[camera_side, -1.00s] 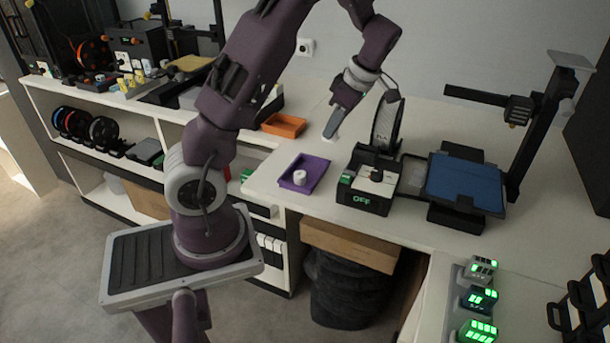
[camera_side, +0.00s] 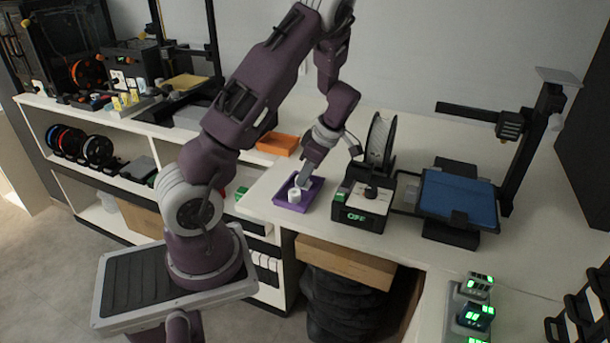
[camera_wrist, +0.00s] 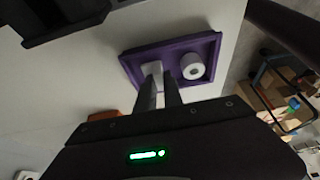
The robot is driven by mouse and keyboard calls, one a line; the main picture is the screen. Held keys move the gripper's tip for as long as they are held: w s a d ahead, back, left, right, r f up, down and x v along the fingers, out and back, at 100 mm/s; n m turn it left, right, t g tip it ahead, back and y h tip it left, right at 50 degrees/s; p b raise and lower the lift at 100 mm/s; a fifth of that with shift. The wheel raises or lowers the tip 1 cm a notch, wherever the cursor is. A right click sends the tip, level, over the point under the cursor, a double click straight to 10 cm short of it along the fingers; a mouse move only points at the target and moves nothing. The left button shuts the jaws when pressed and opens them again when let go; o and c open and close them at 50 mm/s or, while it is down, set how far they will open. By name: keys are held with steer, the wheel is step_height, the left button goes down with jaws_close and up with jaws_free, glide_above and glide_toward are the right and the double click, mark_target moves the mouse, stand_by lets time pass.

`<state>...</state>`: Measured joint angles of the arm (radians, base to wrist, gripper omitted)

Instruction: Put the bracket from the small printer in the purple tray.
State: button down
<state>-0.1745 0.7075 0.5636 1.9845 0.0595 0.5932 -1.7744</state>
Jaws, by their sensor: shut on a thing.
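The purple tray (camera_side: 314,197) lies on the white counter, and it also shows in the wrist view (camera_wrist: 214,44). A white cylindrical piece with a hole (camera_wrist: 193,66) stands in the right part of the tray; it shows in the side view too (camera_side: 294,195). My gripper (camera_wrist: 160,82) is shut on a small white piece, likely the bracket (camera_wrist: 153,67), over the left part of the tray. Whether the piece touches the tray floor I cannot tell. In the side view my gripper (camera_side: 301,183) points down over the tray. The small printer (camera_side: 460,196) with a blue bed stands to the right.
A black box reading OFF (camera_side: 364,207) with a spool (camera_side: 380,138) stands just right of the tray. An orange tray (camera_side: 278,144) lies behind it. The counter's front edge is close to the tray. Green-lit devices (camera_side: 478,290) stand at the lower right.

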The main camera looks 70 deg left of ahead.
steer(key=shift+f, duration=0.1)
steer(key=c, duration=1.5)
jaws_free()
steer(key=v, duration=1.2)
steer(key=s+d+r+m+t+h, duration=0.1)
steer(key=d+r+m+t+h, duration=0.15)
steer(key=d+r+m, duration=0.45)
steer(key=s+d+r+m+t, duration=0.1)
steer(key=s+d+m+t, duration=0.1)
steer(key=s+d+m, duration=0.2)
steer(key=s+d+r+m+t, duration=0.1)
steer(key=s+d+m+t, duration=0.1)
steer(key=s+d+m, duration=0.3)
steer(key=s+d+r+m+t, duration=0.2)
steer(key=s+d+m, duration=0.3)
steer(key=m, duration=0.6)
steer(key=shift+s+d+h, duration=0.1)
steer(key=shift+d+h, duration=0.1)
steer(key=shift+d, duration=0.5)
steer(key=shift+s+d+h, duration=0.15)
steer(key=shift+d, duration=0.55)
